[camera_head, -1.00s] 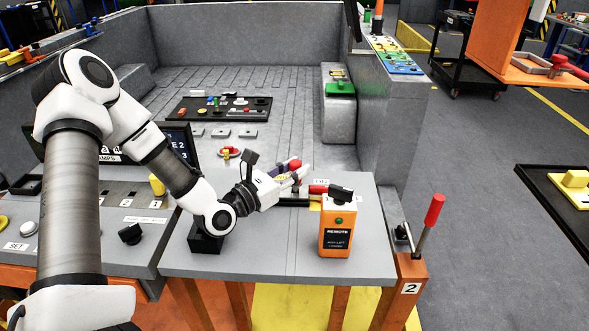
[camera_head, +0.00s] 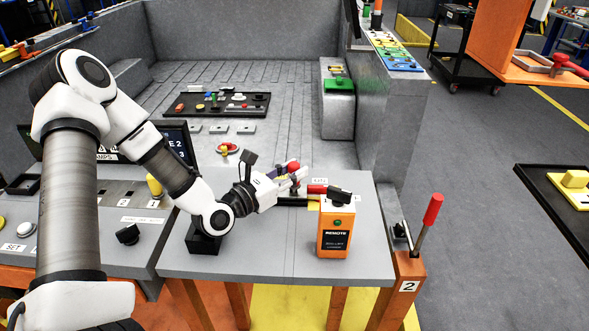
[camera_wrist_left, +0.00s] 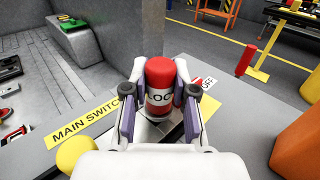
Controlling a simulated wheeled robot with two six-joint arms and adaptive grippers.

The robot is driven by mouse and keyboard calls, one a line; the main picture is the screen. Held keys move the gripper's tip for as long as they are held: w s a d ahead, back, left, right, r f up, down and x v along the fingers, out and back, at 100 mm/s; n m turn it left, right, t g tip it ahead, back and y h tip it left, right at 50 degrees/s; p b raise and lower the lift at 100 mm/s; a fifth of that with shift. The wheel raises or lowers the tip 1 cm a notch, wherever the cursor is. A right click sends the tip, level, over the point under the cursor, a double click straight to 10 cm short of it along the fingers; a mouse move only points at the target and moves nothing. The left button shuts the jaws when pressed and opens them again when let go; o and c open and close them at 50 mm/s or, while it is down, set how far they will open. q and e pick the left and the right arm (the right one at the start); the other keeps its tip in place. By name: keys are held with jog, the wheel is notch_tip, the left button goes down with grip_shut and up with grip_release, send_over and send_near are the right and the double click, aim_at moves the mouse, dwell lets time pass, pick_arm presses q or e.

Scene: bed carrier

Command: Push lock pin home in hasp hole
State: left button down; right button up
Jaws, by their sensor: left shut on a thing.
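My left gripper (camera_head: 300,177) is over the back part of the grey bench and is shut on the lock pin. The pin's lower end and the hasp hole are hidden behind the gripper, so I cannot tell how deep the pin sits. My right gripper is not in view.
A yellow MAIN SWITCH label (camera_wrist_left: 87,121) and a yellow knob (camera_wrist_left: 76,154) lie beside the gripper. An orange remote (camera_head: 337,229) stands nearer the front. The bench's front middle (camera_head: 270,245) is clear.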

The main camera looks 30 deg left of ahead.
pick_arm(q)
jog(key=c, duration=0.8)
grip_release()
jog(key=shift+f, duration=0.45)
jog(key=shift+c, duration=0.2)
jog(key=shift+a, duration=0.1)
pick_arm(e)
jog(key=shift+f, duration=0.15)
pick_arm(q)
jog(key=shift+r, duration=0.1)
jog(key=shift+w+a+r, duration=0.15)
jog(key=shift+w+r, duration=0.05)
jog(key=shift+r, duration=0.2)
jog(key=r, duration=0.3)
jog(key=shift+w+a, duration=0.25)
jog(key=shift+a, duration=0.1)
jog(key=r, duration=0.2)
jog(key=d+r, duration=0.1)
jog(key=r, duration=0.1)
jog(key=s+r, duration=0.1)
jog(key=r, duration=0.1)
jog(key=shift+d, duration=0.15)
jog(key=shift+r, duration=0.3)
jog(key=shift+w, duration=0.1)
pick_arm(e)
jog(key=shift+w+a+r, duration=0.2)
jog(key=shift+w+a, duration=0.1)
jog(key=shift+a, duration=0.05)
pick_arm(q)
jog(key=shift+r, duration=0.1)
